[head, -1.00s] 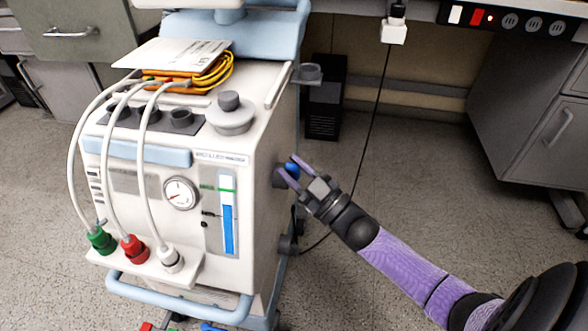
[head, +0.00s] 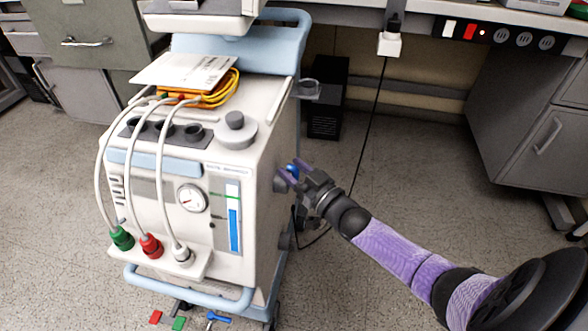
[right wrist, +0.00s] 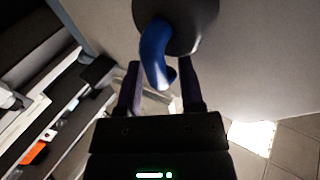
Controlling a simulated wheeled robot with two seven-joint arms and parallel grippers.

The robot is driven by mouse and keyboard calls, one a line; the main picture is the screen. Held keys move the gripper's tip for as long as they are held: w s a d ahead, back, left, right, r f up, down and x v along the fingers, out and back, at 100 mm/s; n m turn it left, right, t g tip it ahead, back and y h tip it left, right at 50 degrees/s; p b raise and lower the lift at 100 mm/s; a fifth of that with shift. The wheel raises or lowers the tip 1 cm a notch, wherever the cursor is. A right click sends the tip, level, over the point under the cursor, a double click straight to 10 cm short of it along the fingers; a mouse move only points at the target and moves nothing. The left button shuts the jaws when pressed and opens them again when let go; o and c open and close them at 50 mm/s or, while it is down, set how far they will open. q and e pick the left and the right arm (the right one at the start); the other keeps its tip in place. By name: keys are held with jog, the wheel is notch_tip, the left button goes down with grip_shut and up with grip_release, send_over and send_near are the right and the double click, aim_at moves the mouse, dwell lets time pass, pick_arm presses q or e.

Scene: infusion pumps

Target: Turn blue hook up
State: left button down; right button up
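The blue hook (head: 293,169) is on the right side of the white pump cart (head: 262,195). In the right wrist view the hook (right wrist: 154,50) comes out of a round dark knob (right wrist: 190,22) and curves, with its free end toward my gripper. My right gripper (head: 289,167) is at the hook. In the right wrist view its two fingers (right wrist: 160,85) are apart, one to each side of the hook's lower end, with gaps showing. In the head view the fingers partly hide the hook. My left gripper is not in view.
Three hoses end in green (head: 122,238), red (head: 150,246) and white (head: 182,255) connectors on the cart's front. A black cord (head: 372,120) hangs from a white plug behind my right arm. The floor to the cart's right is mostly clear.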

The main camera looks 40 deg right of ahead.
jog(key=shift+o, duration=0.9)
jog(key=shift+d, duration=0.15)
pick_arm(q)
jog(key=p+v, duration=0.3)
jog(key=p, duration=0.1)
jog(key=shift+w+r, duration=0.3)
pick_arm(e)
jog(key=s+d+f, duration=0.1)
jog(key=s, duration=0.8)
jog(key=shift+s+f, duration=0.15)
jog(key=shift+s, duration=0.2)
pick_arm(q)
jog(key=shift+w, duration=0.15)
